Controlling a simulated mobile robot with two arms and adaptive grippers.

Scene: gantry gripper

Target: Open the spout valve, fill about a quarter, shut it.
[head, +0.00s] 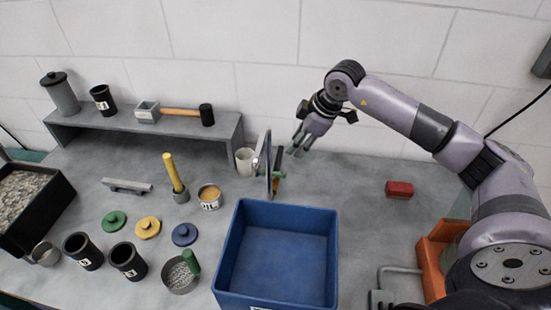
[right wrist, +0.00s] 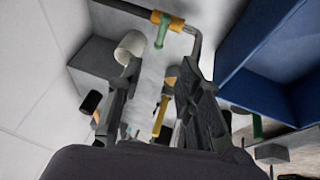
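The spout is a thin grey pipe (right wrist: 196,42) with an orange collar and a green lever (right wrist: 163,30) in the right wrist view. In the head view, its slim upright (head: 267,163) stands behind the blue bin, with a small green and orange part (head: 278,174) low on its right. A white cup (head: 245,160) stands just left of the upright; it also shows in the right wrist view (right wrist: 130,47). My right gripper (head: 300,137) is above and right of the upright, fingers apart, apparently empty. The cup's inside is not clear. My left gripper is not in view.
A blue bin (head: 331,250) stands in front of the spout. A grey shelf (head: 225,125) with a mallet (head: 183,112) is at the back left. Lids, dark cups and a scoop (head: 178,277) crowd the left. A red block (head: 399,189) lies right; bench around it is clear.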

